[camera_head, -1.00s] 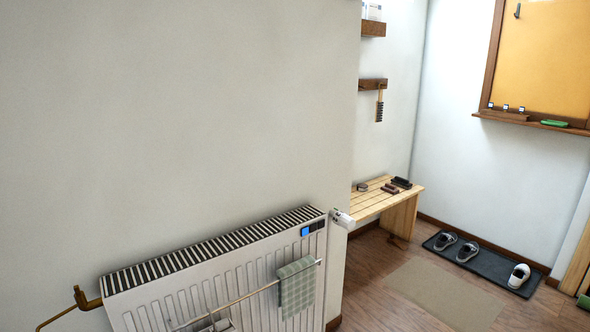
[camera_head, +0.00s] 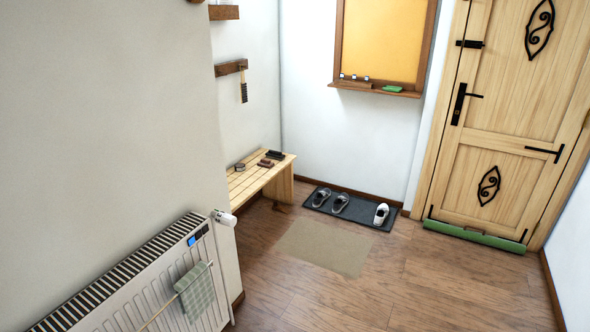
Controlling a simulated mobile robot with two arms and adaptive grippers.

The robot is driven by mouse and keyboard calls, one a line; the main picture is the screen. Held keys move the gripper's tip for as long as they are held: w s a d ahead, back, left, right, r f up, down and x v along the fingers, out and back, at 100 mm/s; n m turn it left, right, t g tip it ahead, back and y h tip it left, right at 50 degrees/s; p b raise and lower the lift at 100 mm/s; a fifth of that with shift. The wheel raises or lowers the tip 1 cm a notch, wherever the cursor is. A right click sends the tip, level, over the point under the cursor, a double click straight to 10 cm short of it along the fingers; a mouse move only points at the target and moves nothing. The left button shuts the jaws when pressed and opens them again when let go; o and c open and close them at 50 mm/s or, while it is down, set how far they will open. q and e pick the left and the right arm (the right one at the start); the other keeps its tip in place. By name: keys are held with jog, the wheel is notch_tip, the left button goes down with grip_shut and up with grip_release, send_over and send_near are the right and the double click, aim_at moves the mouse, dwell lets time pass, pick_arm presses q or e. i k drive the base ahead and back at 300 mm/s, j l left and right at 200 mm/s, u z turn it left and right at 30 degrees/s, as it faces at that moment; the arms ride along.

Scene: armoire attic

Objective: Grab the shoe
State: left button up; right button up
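Three shoes stand on a dark mat (camera_head: 361,216) on the floor against the far wall. A white shoe (camera_head: 381,214) is at the right end, apart from the other two. Neither of my grippers shows in the head view, and the shoes are some way off across the room.
A white radiator (camera_head: 150,285) with a checked towel (camera_head: 195,289) runs along the left wall. A wooden bench (camera_head: 255,180) holds brushes. A beige rug (camera_head: 323,247) lies before the mat. A wooden door (camera_head: 500,130) is at right. The floor (camera_head: 440,285) is clear.

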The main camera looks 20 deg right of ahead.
aim_at(382, 211)
jog(key=z, duration=1.4)
jog(key=i+l+z, duration=0.15)
jog(key=i, duration=0.25)
jog(key=i+l+z, duration=0.2)
jog(key=i, duration=0.2)
jog(key=i+u, duration=0.35)
jog(key=i, duration=0.2)
jog(key=i+l+u, duration=0.1)
jog(key=i+u, duration=0.25)
jog(key=i, duration=0.25)
jog(key=i+l+u, duration=0.35)
jog(key=i, duration=0.2)
jog(key=i+j+z, duration=0.15)
jog(key=i, duration=0.4)
jog(key=i+j+z, duration=0.2)
jog(key=i+j, duration=0.15)
jog(key=i, duration=0.2)
jog(key=i+j+z, duration=0.15)
jog(key=i+j, duration=0.2)
jog(key=i, duration=0.15)
